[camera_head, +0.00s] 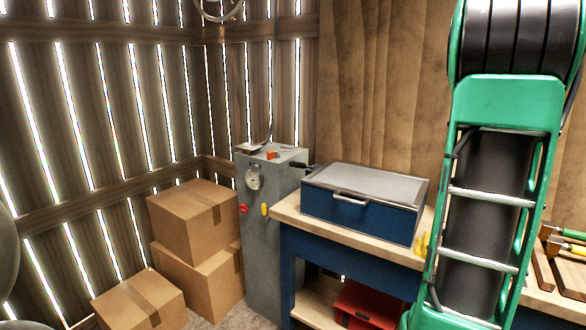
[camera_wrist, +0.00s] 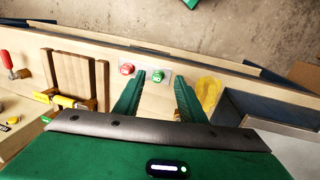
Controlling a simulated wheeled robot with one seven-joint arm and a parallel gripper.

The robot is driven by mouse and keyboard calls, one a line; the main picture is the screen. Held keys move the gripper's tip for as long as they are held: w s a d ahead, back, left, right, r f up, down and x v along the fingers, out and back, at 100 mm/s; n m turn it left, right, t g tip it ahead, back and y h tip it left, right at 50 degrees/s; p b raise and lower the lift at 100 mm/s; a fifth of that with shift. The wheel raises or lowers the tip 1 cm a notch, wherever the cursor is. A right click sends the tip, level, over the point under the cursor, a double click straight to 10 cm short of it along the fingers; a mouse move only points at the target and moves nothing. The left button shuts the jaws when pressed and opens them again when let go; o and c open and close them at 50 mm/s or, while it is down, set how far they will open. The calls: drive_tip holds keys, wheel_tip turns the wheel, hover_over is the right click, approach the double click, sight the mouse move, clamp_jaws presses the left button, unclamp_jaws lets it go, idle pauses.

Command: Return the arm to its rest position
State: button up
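My arm (camera_head: 507,105), green and black, stands upright and large at the right of the head view, in front of the workbench. My gripper (camera_wrist: 158,82) shows in the wrist view with its two green fingers apart and nothing visible between them. Beyond the fingertips, a red button (camera_wrist: 126,70) and a green button (camera_wrist: 157,76) sit on a small plate at the bench. I cannot tell whether the fingers touch anything. In the head view the gripper itself is not in sight.
The workbench (camera_head: 290,212) carries a blue toolbox (camera_head: 362,204) close left of my arm. Tools lie at the right edge, beside wooden blocks (camera_head: 572,275). A grey cabinet (camera_head: 265,225) with a gauge stands left of the bench, beside cardboard boxes (camera_head: 193,222). A red box (camera_head: 366,305) sits below.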

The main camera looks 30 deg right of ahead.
drive_tip(key=a+f+n+t, duration=0.1)
drive_tip(key=a+f+n, duration=0.1)
drive_tip(key=a, duration=1.4)
drive_tip(key=a+f+n+y, duration=0.1)
drive_tip(key=a+f+n, duration=0.2)
drive_tip(key=a, duration=1.3)
drive_tip(key=shift+s+f+n+t, duration=0.3)
drive_tip(key=shift+s+f+t, duration=0.1)
drive_tip(key=shift+f, duration=0.5)
drive_tip(key=shift+w+f, duration=0.25)
drive_tip(key=shift+w, duration=0.4)
